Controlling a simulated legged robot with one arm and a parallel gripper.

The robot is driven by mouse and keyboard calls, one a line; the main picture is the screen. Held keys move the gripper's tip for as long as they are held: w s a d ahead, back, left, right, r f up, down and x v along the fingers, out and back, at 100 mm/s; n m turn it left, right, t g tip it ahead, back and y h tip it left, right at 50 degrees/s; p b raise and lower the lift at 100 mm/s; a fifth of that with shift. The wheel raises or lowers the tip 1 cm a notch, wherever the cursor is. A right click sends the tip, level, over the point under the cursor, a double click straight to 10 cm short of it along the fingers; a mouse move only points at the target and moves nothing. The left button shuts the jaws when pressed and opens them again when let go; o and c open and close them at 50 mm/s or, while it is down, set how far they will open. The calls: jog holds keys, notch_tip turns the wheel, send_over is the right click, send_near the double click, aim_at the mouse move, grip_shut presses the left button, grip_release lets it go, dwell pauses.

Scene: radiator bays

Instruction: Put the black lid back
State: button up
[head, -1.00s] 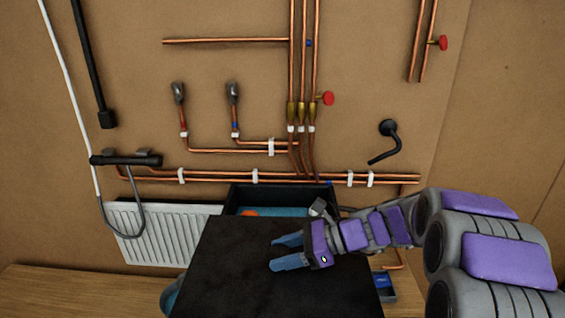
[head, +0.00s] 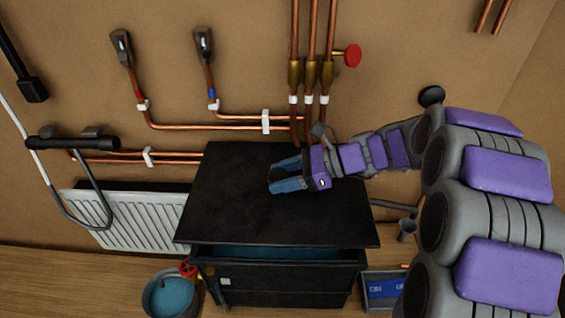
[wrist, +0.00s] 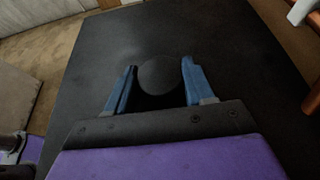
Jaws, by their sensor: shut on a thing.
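The black lid (head: 235,215) is a flat, dark square panel over the black tank (head: 285,277). A strip of blue inside the tank shows under its front edge, so the lid sits back from the front rim. I cannot tell whether it touches the tank at the rear. My gripper (head: 271,179) reaches in from the right above the lid. In the wrist view the blue fingers of my gripper (wrist: 158,66) stand either side of the lid's round black knob (wrist: 158,77), shut on it. The lid (wrist: 235,65) fills most of that view.
A bucket (head: 170,296) of blue-green water, with a red valve (head: 188,270) by it, stands left of the tank. A small tray (head: 383,290) is at its right. Copper pipes (head: 205,126) and a white radiator (head: 130,218) are on the wall behind.

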aim_at(282, 196)
jog(key=shift+s+f, duration=0.15)
jog(key=shift+f, duration=0.45)
jog(key=shift+a+f+b, duration=0.1)
jog(key=shift+f+b, duration=1.5)
jog(key=shift+f, duration=1.15)
jog(key=shift+f, duration=0.5)
jog(key=o, duration=1.5)
